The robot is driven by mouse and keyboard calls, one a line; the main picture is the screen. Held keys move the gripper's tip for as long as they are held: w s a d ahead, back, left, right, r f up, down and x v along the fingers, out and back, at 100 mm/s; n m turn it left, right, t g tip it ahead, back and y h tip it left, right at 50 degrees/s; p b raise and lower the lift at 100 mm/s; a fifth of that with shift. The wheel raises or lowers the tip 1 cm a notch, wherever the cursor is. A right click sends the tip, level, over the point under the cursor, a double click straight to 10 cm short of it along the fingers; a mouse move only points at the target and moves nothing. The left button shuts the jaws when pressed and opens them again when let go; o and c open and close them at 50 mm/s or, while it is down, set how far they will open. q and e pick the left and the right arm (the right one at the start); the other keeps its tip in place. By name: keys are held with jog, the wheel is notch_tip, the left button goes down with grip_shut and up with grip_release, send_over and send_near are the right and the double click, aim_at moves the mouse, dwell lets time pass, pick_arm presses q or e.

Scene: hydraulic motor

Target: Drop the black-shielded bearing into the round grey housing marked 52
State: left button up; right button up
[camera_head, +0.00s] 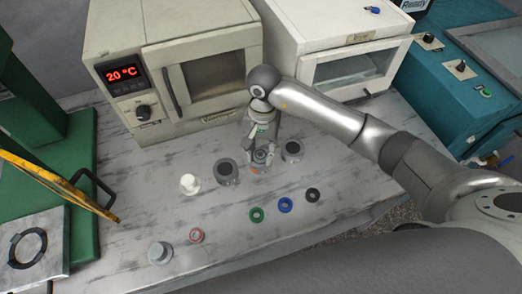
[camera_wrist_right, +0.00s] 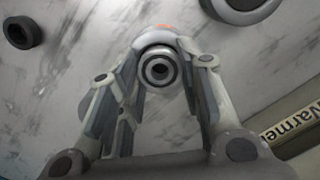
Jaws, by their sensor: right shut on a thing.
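My right gripper (camera_head: 262,154) is shut on a small ring with a dark face, pale outer rim and dark bore, which looks like the black-shielded bearing (camera_wrist_right: 160,69). In the wrist view the fingers grip it from both sides. A round grey part with an orange mark (camera_head: 254,170) is just below the gripper in the head view, largely hidden by it. I cannot tell whether the bearing touches it. Other round grey housings stand to its left (camera_head: 227,172) and right (camera_head: 292,151). No number 52 is legible. My left gripper is not in view.
Green (camera_head: 256,215), blue (camera_head: 285,205), black (camera_head: 312,195) and red (camera_head: 196,235) rings lie in front on the marble bench. A white stepped part (camera_head: 190,184) and a grey one (camera_head: 159,252) stand left. An oven (camera_head: 180,70) and a warmer (camera_head: 325,50) stand behind.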

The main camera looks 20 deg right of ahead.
aim_at(262, 149)
jog(key=shift+s+f, duration=0.4)
jog(key=shift+f, duration=0.3)
jog(key=o, duration=0.8)
jog(key=shift+o, duration=1.2)
jog(key=shift+w+f, duration=0.1)
jog(key=shift+w, duration=0.1)
jog(key=shift+r+p, duration=0.3)
jog(key=shift+r, duration=0.1)
jog(key=shift+w+r+p, duration=0.25)
jog(key=shift+r+p, duration=0.15)
jog(key=shift+r, duration=0.3)
notch_tip(262, 149, up, 12)
jog(key=w+b, duration=0.1)
jog(key=b, duration=0.2)
jog(key=shift+d+f, duration=0.25)
jog(key=shift+d, duration=0.15)
